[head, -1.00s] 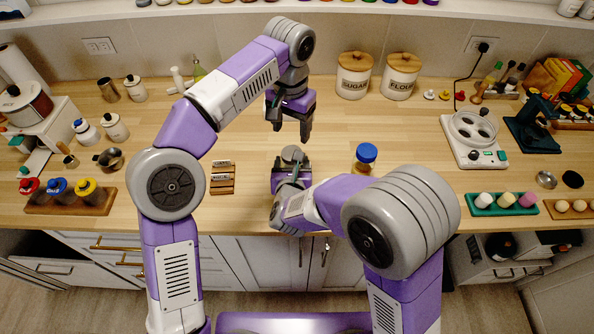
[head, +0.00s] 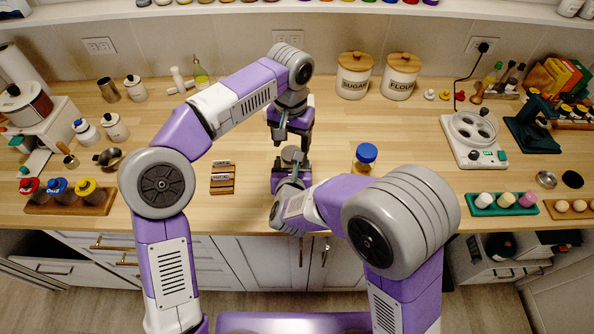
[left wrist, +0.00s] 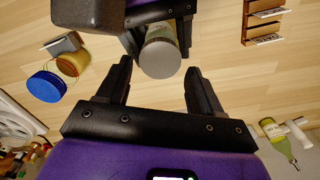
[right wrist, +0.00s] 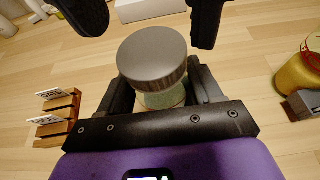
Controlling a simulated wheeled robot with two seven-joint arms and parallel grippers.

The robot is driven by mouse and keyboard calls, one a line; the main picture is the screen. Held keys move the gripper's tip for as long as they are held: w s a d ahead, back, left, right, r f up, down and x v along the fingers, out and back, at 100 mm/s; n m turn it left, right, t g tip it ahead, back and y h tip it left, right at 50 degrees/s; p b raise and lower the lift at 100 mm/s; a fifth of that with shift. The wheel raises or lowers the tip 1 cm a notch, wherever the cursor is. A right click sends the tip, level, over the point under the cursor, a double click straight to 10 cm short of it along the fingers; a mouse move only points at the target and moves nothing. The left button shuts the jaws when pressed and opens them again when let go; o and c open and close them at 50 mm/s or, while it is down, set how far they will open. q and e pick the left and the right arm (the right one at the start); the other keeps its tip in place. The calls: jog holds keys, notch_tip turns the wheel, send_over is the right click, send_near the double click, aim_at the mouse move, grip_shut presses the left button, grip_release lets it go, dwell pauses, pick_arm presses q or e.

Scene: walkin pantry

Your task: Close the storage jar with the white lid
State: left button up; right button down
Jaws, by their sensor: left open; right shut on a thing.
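A small storage jar stands upright in my right gripper (right wrist: 158,95), which is shut on its body. A grey, metallic-looking lid (right wrist: 152,55) sits on top of the jar; whether it is screwed tight I cannot tell. The glass body (right wrist: 162,99) shows below it, largely hidden by the fingers. In the left wrist view the jar's lid (left wrist: 160,60) lies beyond and between my left fingertips. My left gripper (head: 291,144) is open, pointing down just above the jar, apart from the lid. I make out no clearly white lid near the jar.
A blue-lidded jar (head: 365,157) stands to the right of my right gripper. A wooden label rack (head: 222,180) lies to the left. Sugar (head: 354,75) and flour (head: 401,76) canisters stand at the back. The counter between them is mostly clear.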

pick_arm(q)
jog(key=shift+f, duration=1.45)
jog(key=c, duration=0.9)
jog(key=o, duration=1.2)
jog(key=shift+o, duration=0.2)
jog(key=shift+r, duration=0.15)
notch_tip(320, 180, up, 12)
pick_arm(e)
jog(key=shift+c, duration=0.6)
grip_release()
